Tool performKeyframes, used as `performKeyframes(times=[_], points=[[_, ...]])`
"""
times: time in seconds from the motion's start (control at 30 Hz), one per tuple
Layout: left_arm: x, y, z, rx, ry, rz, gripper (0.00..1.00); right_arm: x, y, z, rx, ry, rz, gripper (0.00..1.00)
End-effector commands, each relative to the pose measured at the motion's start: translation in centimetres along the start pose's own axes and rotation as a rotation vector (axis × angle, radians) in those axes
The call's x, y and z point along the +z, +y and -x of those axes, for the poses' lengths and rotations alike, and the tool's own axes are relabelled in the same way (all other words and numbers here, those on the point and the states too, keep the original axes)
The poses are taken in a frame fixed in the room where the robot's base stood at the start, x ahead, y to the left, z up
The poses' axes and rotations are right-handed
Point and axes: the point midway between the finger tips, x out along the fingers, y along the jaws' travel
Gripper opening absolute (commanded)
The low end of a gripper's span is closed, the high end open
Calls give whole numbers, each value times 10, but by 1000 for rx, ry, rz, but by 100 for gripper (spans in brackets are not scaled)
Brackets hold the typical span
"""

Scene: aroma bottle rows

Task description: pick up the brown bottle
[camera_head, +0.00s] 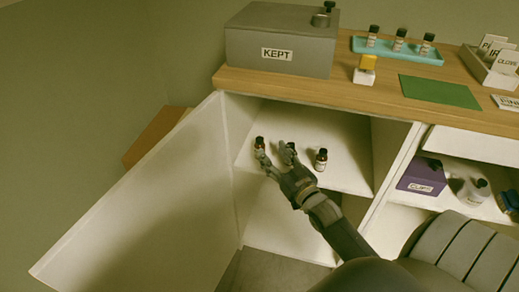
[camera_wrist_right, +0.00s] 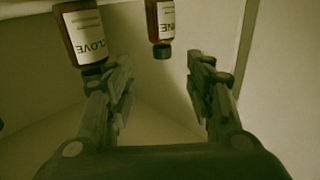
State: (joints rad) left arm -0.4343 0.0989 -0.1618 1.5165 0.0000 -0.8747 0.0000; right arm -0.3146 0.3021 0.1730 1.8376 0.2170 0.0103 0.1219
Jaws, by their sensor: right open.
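Three small brown bottles with black caps and white labels stand on the upper shelf of the open cabinet: a left one (camera_head: 259,143), a middle one (camera_head: 291,147) partly hidden by my finger, and a right one (camera_head: 321,160). My right gripper (camera_head: 274,155) reaches in, open and empty, with its fingers towards the left and middle bottles. The wrist picture is upside down; there a bottle labelled CLOVE (camera_wrist_right: 84,35) is beside the left finger, and one with a label ending "NE" (camera_wrist_right: 164,25) is beyond the gap between my fingertips (camera_wrist_right: 160,65). My left gripper is out of view.
The open cabinet door (camera_head: 140,205) flanks the shelf on the left. On the wooden counter (camera_head: 320,92) are a grey KEPT box (camera_head: 280,50), a teal tray (camera_head: 400,50) with three bottles, a yellow-topped stamp (camera_head: 367,68) and a green mat (camera_head: 440,92). A purple CLIPS box (camera_head: 421,177) sits right.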

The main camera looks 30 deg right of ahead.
Motion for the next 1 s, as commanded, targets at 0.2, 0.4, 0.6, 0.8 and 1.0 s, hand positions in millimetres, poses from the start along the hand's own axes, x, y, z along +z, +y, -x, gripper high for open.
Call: performKeyframes(times=[0.2, 0.4, 0.6, 0.8, 1.0], points=[[-7, -1, 8, -1, 5, 1, 29, 0, 0, -29, 0, 0, 1, 49], [-11, -1, 12, -2, 9, 2, 29, 0, -1, -43, 0, 0, 1, 49], [-22, -2, 26, -3, 20, 4, 29, -1, -4, -72, 0, 0, 1, 49], [-27, -2, 34, -4, 23, 5, 29, -1, -4, -85, -1, -3, 1, 49], [-27, -3, 34, -4, 23, 5, 29, -1, -4, -85, -1, -3, 1, 49]])
